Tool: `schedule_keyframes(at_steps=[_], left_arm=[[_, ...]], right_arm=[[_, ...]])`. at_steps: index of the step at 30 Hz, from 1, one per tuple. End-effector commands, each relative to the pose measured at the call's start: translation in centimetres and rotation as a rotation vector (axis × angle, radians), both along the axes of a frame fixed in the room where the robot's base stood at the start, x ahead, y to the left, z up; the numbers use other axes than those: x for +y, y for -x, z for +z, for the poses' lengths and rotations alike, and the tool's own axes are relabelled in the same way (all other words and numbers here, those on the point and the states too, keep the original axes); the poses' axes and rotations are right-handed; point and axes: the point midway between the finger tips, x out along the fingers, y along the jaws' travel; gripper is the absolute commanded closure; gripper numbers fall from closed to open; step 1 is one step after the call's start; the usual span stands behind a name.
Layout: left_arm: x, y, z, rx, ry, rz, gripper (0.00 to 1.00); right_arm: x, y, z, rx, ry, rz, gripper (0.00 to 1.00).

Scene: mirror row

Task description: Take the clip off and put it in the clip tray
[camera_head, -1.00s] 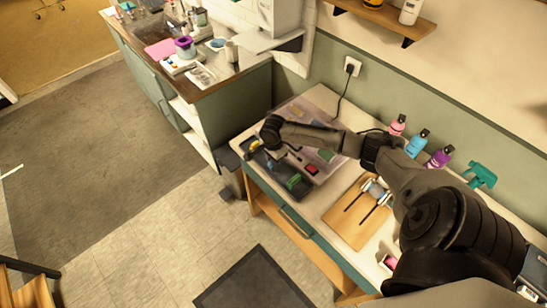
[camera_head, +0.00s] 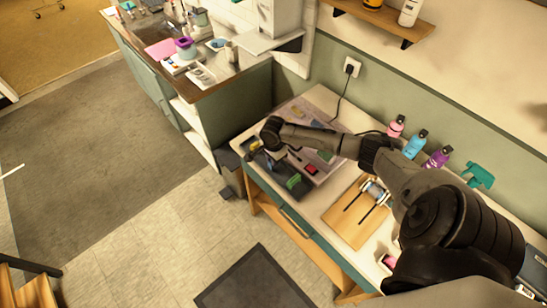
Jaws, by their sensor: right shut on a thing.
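My right arm reaches across the counter from the right, and its gripper (camera_head: 268,150) is low over the dark tray (camera_head: 302,191) at the counter's front left end. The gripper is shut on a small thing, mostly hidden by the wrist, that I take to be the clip. A small yellow piece (camera_head: 254,146) shows just left of the wrist. A green piece (camera_head: 293,181) lies in the dark tray. My left gripper is out of view.
Behind the dark tray, a pale mat or tray bears a red piece (camera_head: 310,169) and a green piece (camera_head: 325,155). A wooden board (camera_head: 346,226) lies to the right. Pink (camera_head: 396,127), blue (camera_head: 415,144) and purple (camera_head: 437,158) bottles stand along the wall.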

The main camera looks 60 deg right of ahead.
Motion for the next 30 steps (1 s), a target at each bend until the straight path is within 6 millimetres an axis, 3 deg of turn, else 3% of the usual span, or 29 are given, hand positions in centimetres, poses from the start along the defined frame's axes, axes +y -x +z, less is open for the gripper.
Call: schedule_keyframes(at_steps=[11, 12, 20, 25, 30], left_arm=[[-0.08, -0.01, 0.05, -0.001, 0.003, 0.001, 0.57], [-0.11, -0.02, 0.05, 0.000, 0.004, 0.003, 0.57], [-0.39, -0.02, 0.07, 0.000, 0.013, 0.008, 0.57], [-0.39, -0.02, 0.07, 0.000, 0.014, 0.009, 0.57], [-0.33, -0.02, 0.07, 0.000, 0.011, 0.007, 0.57]], right_arm=[[0.01, 0.01, -0.04, 0.000, 0.000, 0.000, 1.00], [0.01, 0.01, -0.04, 0.000, 0.000, 0.000, 0.80], [0.02, 0.00, -0.03, 0.000, 0.000, 0.000, 0.56], [0.02, 0.00, -0.03, 0.000, 0.000, 0.000, 0.54], [0.01, 0.01, -0.03, 0.000, 0.000, 0.000, 0.38]])
